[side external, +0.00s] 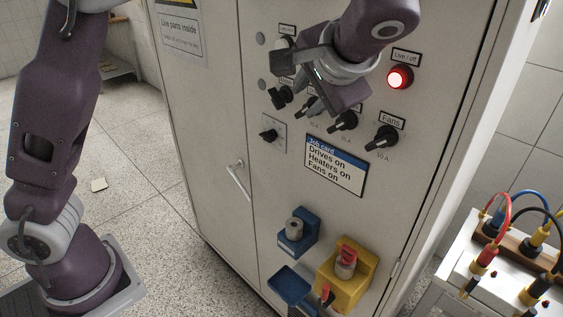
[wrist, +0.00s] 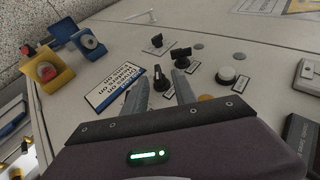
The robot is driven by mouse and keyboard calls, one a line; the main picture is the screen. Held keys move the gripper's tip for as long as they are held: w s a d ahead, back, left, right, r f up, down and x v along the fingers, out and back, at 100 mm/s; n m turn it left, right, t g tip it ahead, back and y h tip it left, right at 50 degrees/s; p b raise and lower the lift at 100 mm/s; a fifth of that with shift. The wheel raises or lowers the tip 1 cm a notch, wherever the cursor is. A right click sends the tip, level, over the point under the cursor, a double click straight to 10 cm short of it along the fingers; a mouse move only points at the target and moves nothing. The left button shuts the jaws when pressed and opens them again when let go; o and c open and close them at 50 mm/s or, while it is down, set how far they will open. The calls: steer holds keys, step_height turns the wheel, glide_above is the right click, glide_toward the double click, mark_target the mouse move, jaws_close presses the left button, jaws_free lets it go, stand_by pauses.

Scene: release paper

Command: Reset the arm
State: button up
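My gripper (side external: 318,92) is in front of the upper part of the grey cabinet door (side external: 225,120), close to the row of black rotary switches. In the wrist view its two fingers (wrist: 162,78) stand apart, with a black switch (wrist: 160,80) showing between them; I cannot tell whether they touch it. In the side view this switch (side external: 309,106) is partly hidden by my gripper. To its right are another black switch (side external: 343,121) and the Fans switch (side external: 383,138). The lamp labelled Live / off (side external: 400,77) glows red.
A job card (side external: 335,165) reads Drives on, Heaters on, Fans on. Below it, blue holders (side external: 309,238) and a yellow holder (side external: 358,279) stick out from the door. A door handle (side external: 238,179) projects at left. A bench with coloured cables (side external: 490,250) stands at right.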

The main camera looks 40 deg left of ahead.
steer(key=s+a+r+g+h, duration=0.1)
steer(key=s+a+h, duration=0.2)
steer(key=s+a, duration=0.5)
steer(key=s+f+n+t+h, duration=0.1)
steer(key=s+f+h, duration=0.1)
steer(key=s, duration=0.7)
steer(key=s+f+n+h, duration=0.1)
steer(key=s+f+h, duration=0.2)
steer(key=s, duration=0.5)
steer(key=shift+s+d+f+t, duration=0.35)
steer(key=shift+s+f+t, duration=0.05)
steer(key=shift+f, duration=0.1)
